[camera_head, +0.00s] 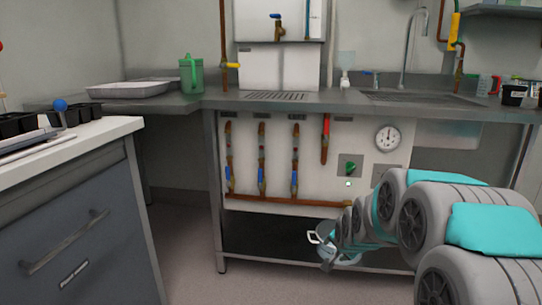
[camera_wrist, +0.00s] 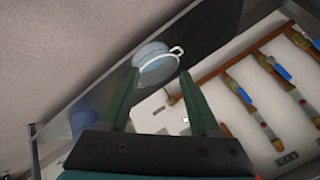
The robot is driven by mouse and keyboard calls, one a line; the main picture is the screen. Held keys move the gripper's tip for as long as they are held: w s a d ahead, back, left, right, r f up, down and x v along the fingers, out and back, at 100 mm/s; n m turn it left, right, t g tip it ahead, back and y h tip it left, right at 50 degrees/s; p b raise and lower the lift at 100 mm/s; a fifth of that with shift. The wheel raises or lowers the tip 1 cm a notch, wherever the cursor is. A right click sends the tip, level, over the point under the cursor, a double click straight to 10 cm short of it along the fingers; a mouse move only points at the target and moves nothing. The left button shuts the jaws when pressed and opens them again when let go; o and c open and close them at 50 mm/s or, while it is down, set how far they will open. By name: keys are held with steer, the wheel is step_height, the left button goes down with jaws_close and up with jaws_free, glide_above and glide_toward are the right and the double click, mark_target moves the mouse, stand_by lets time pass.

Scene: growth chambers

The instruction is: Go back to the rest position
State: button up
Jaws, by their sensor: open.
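My gripper (camera_wrist: 158,73) shows in the wrist view with its two dark green fingers apart and nothing between them. Beyond the fingertips is a light blue bucket (camera_wrist: 152,50) with a pale rim and handle. In the head view my arm reaches from the lower right toward the bench's lower shelf. The bucket (camera_head: 348,259) is there, partly hidden behind the arm's far end. I cannot tell from these views how far the fingertips are from it.
A panel (camera_head: 330,185) with pipes, valves, a green knob (camera_head: 350,168) and a gauge (camera_head: 388,138) stands behind the arm. The benchtop (camera_head: 340,103) runs above it. A grey drawer cabinet (camera_head: 80,235) stands at left. The floor (camera_head: 190,250) between is clear.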

steer(key=s+a+r+n+g+p, duration=0.1)
steer(key=s+r+n+g, duration=0.1)
steer(key=s, duration=1.3)
steer(key=s+a+r+n+g+p, duration=0.1)
steer(key=s+n+g, duration=0.3)
steer(key=s, duration=1.1)
steer(key=s+a+r+n+g+p, duration=0.1)
steer(key=s+r+n+g+p, duration=0.1)
steer(key=s, duration=1.3)
steer(key=shift+s+a+r+n+g, duration=0.25)
steer(key=shift+r+n+g, duration=0.5)
steer(key=shift+n+g, duration=0.2)
